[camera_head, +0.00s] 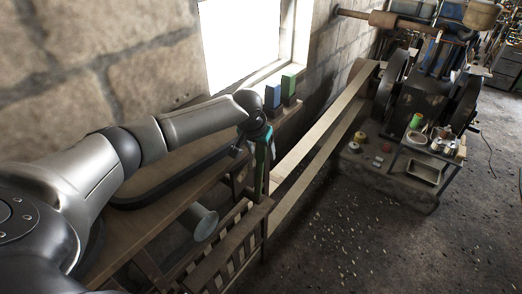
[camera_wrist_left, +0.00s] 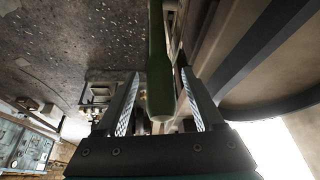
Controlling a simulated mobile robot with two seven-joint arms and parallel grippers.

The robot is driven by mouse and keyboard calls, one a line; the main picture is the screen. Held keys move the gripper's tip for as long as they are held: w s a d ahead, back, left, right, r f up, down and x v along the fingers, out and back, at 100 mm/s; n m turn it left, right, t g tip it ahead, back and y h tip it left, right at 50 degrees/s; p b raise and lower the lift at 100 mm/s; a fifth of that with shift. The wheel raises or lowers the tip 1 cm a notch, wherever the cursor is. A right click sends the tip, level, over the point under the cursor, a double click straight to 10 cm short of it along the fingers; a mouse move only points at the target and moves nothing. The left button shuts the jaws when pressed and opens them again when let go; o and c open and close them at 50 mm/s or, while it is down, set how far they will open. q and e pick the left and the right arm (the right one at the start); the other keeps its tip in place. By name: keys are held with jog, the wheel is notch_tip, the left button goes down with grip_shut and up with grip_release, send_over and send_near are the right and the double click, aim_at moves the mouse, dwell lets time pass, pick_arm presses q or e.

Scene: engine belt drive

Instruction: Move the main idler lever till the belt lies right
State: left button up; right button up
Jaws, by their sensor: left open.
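The green lever (camera_head: 260,172) stands upright beside the slatted wooden guard in the head view. My left gripper (camera_head: 262,138) is at its upper end. In the left wrist view, the lever's rounded green handle (camera_wrist_left: 160,85) lies between the two spread fingers of my left gripper (camera_wrist_left: 161,100), with a gap visible on each side. The pale belt (camera_head: 326,121) runs in two strands from behind the lever to the engine (camera_head: 428,95) at the back right. Where the belt sits on the pulley near the lever is hidden. My right gripper is not in view.
A wooden bench (camera_head: 150,218) with a dark curved rim lies under my left arm. A slatted wooden guard (camera_head: 232,250) stands in front of the lever. Blue and green boxes (camera_head: 289,86) sit on the window ledge. The floor (camera_head: 370,230) at the right is open, with scattered chips.

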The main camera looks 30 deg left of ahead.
pick_arm(q)
grip_shut()
dwell(0.7)
dwell(0.8)
